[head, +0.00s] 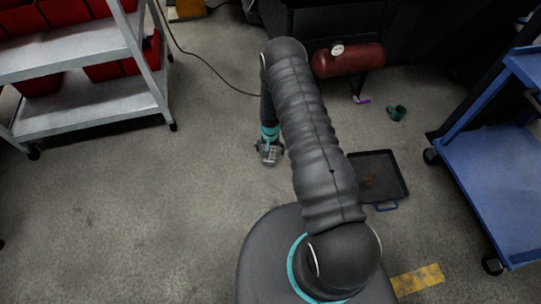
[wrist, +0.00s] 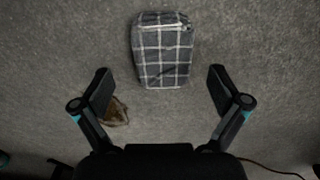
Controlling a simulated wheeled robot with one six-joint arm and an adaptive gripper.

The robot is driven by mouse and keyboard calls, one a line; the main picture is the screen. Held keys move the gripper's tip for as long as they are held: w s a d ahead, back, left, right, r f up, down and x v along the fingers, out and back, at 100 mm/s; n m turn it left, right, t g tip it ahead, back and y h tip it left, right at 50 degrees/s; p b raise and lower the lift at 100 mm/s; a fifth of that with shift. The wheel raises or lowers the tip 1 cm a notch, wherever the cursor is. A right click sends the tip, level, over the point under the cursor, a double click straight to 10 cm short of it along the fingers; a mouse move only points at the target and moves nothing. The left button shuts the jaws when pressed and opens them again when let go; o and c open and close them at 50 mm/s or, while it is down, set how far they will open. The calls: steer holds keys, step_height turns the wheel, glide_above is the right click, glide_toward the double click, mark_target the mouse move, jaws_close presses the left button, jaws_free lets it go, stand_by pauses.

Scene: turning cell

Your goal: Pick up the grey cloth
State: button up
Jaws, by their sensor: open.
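The grey cloth (wrist: 162,50), folded into a small block with a white check pattern, lies on the concrete floor. In the wrist view it is at the top centre, and its near end sits between the tips of my gripper (wrist: 159,73). My gripper is open, with a gap between each finger and the cloth. In the head view my gripper (head: 268,146) points down close to the floor, and a small part of the cloth (head: 270,158) shows at its tip.
A brown patch or scrap (wrist: 115,111) lies by the left finger. In the head view a black tray (head: 394,170) lies to the right of my arm. A red tank (head: 348,61), a green cup (head: 397,113), a blue cart (head: 495,170) and a grey shelf (head: 100,110) stand around. Floor on the left is clear.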

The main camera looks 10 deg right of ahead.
steer(key=shift+a+f, duration=0.15)
steer(key=shift+f, duration=1.65)
steer(key=c, duration=1.3)
steer(key=shift+c, duration=0.2)
steer(key=shift+r, duration=0.1)
steer(key=shift+w+r, duration=0.1)
steer(key=shift+r, duration=0.4)
steer(key=r, duration=0.2)
steer(key=d+r, duration=0.1)
steer(key=shift+s+r, duration=0.3)
steer(key=shift+r, duration=0.05)
steer(key=s+d+r, duration=0.5)
steer(key=d+r, duration=0.1)
steer(key=d, duration=0.3)
steer(key=shift+s, duration=0.25)
